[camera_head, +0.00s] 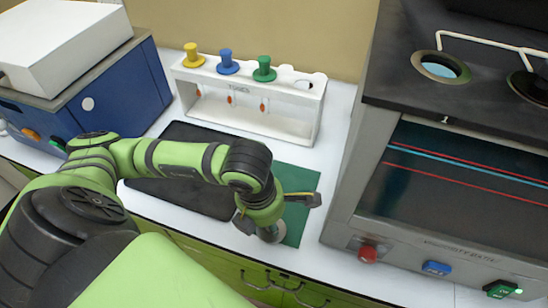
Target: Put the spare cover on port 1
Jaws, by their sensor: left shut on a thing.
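My left gripper (274,214) is low over the front of the green mat (304,183), seen from above and behind. It is shut on a small round grey thing, which looks like the spare cover (271,234); my gripper hides part of it. I cannot tell whether the cover touches the mat. Port 1 (441,67) is a round, uncovered opening with a metallic rim in the black top of the bath (400,88) at the right. A white "1" marks the bath's front edge below it. My right gripper is not in view.
A second round port (530,88) is cut by the right edge; white tubing (490,42) runs above. A white rack (303,97) with yellow, blue and green knobs stands at the back. A black mat (190,195) lies under my left arm. A blue machine (110,93) stands left.

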